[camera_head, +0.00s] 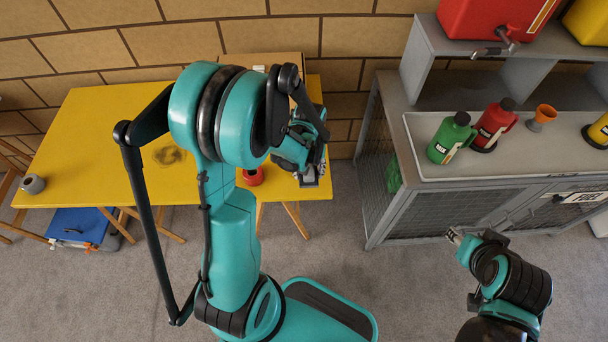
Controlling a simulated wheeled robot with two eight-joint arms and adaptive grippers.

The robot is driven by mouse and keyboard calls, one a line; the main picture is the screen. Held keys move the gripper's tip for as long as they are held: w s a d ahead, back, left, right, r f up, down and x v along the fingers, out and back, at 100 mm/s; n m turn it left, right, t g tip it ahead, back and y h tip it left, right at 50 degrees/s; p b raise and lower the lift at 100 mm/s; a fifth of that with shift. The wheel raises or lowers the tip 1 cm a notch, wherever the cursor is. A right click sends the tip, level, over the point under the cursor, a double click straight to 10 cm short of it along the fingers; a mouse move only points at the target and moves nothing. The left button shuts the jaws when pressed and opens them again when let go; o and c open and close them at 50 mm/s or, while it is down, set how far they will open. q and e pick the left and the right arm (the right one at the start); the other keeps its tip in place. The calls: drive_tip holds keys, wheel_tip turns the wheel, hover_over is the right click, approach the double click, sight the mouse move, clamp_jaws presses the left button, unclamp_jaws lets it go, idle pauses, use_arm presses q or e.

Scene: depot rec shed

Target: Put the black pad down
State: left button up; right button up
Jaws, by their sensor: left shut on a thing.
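My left gripper (308,172) is over the right end of the yellow table (85,125), near its front edge. It is shut on a small dark, flat thing (311,182), which seems to be the black pad. The gripper and wrist hide most of it, and I cannot tell whether it touches the tabletop. My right gripper (455,236) is in front of the grey cabinet, away from the table. It is small in the view and its jaw opening is unclear.
A red cup (252,177) stands left of my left gripper; a grey cup (33,184) is at the table's left end. A dark smudge (170,155) marks the tabletop. The grey cabinet (470,170) holds green (450,140) and red (493,125) bottles.

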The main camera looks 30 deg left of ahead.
use_arm(q)
drive_tip(key=a+f, duration=0.1)
drive_tip(key=w+a+f, duration=0.1)
drive_tip(key=w+a+b, duration=0.1)
drive_tip(key=shift+w+a+f, duration=0.2)
drive_tip(key=shift+a+f, duration=0.2)
wheel_tip(320, 180, down, 3)
drive_tip(key=shift+f+b, duration=0.15)
drive_tip(key=shift+b, duration=0.7)
drive_tip(key=shift+f, duration=0.35)
drive_tip(key=shift+f+b, duration=0.2)
drive_tip(key=shift+b, duration=0.15)
drive_tip(key=o, duration=1.1)
drive_tip(key=shift+s, duration=0.1)
drive_tip(key=shift+o, duration=1)
